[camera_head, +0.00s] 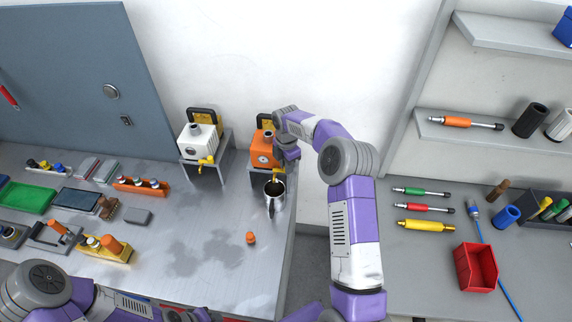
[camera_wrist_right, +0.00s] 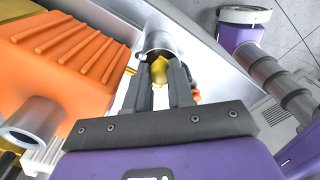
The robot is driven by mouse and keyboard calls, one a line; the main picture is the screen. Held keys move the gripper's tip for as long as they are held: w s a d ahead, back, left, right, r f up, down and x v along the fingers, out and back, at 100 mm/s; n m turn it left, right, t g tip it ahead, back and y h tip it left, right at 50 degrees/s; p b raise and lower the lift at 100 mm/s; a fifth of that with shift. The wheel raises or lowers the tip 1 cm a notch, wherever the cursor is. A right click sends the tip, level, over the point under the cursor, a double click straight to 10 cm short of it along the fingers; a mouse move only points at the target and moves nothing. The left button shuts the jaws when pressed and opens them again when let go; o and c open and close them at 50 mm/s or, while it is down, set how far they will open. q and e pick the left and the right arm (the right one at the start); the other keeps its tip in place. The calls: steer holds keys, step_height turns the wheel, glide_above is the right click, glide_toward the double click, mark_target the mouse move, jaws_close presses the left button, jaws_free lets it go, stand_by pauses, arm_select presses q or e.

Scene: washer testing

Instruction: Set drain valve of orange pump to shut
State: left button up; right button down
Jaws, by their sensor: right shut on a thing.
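The orange pump (camera_head: 262,151) stands on a small grey stand at the back right of the bench. It also shows in the right wrist view (camera_wrist_right: 75,62) at the left. My right gripper (camera_head: 283,172) is at its right front, mostly hidden by my own wrist. In the right wrist view its fingers (camera_wrist_right: 160,78) are shut on the yellow drain valve (camera_wrist_right: 159,70), which shows between the fingertips. The handle's exact angle is hidden. A metal mug (camera_head: 269,200) stands below the valve; its rim (camera_wrist_right: 153,40) shows past the fingertips. My left gripper is out of view.
A white pump (camera_head: 193,142) with a yellow valve stands left of the orange one. A small orange part (camera_head: 251,238) lies on the bench. Blocks and trays fill its left side. A red bin (camera_head: 476,268) and tools occupy the right bench.

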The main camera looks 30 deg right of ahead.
steer(key=shift+w+d+n, duration=0.1)
steer(key=shift+n, duration=0.2)
steer(key=c, duration=1)
jaws_free()
steer(key=shift+r, duration=0.1)
steer(key=shift+o, duration=0.2)
